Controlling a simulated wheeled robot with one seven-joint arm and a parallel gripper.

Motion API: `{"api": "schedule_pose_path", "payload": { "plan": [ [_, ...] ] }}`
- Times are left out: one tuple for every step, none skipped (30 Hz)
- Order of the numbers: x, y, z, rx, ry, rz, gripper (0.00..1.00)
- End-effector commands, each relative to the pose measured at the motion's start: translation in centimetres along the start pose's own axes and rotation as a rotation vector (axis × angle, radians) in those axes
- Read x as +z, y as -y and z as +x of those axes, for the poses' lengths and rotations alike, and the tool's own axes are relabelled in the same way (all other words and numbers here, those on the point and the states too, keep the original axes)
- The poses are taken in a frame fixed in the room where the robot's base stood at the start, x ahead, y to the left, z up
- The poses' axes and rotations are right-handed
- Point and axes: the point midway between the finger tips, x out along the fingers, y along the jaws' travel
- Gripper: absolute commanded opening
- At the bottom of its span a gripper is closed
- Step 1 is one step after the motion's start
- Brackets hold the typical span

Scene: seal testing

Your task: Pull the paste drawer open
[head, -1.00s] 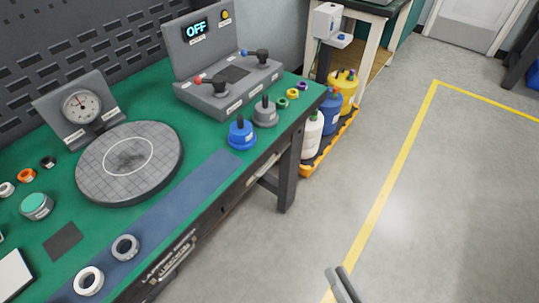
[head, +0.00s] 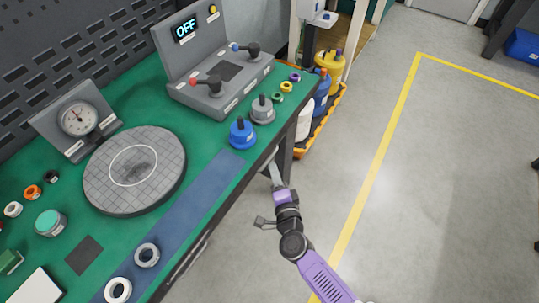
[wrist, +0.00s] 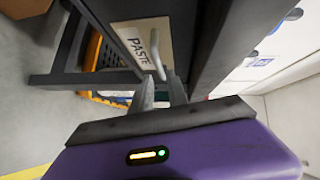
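The paste drawer (wrist: 136,40) shows in the wrist view as a dark front with a pale label reading PASTE. Its light bar handle (wrist: 155,55) stands out beside the label. The drawer looks shut, though its edges are only partly in view. My gripper (wrist: 161,82) has its two fingers apart, with the near end of the handle between or just beyond their tips; contact cannot be told. In the head view my gripper (head: 270,163) reaches in at the front edge of the bench, below the blue and grey pots, and hides the drawer handle there.
The green bench top (head: 215,160) carries a blue pot (head: 242,134), a grey pot (head: 262,110) and a control box reading OFF (head: 215,85). A dark bench leg and an orange tray (head: 332,118) with bottles stand beyond my gripper. The floor to the right is clear.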

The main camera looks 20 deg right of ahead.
Motion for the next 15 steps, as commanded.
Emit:
{"api": "schedule_pose_path", "payload": {
  "plan": [
    [0.1,0.0,0.8,-0.003,0.0,0.001,0.2],
    [0.1,-0.1,1.2,-0.003,0.001,0.001,0.2],
    [0.1,-0.1,1.8,-0.002,0.0,0.001,0.2],
    [0.1,-0.1,2.4,-0.003,-0.001,0.001,0.2],
    [0.1,-0.1,2.8,-0.003,-0.001,0.0,0.2],
    [0.1,-0.1,3.5,-0.003,0.0,0.0,0.2],
    [0.1,-0.1,3.9,-0.003,0.001,0.0,0.2],
    [0.1,-0.1,4.3,-0.003,0.0,0.0,0.2],
    [0.1,-0.1,4.9,-0.003,-0.001,0.0,0.2],
    [0.0,-0.2,5.2,-0.002,-0.001,0.0,0.2],
    [0.1,-0.1,5.5,-0.002,0.0,0.0,0.2],
    [0.1,-0.1,5.9,-0.003,0.0,-0.001,0.2],
    [0.0,-0.1,6.2,-0.003,0.0,-0.001,0.2],
    [0.0,-0.1,6.3,-0.002,0.0,-0.002,0.2],
    [0.0,-0.1,6.5,-0.002,0.0,-0.002,0.2]
  ]
}}
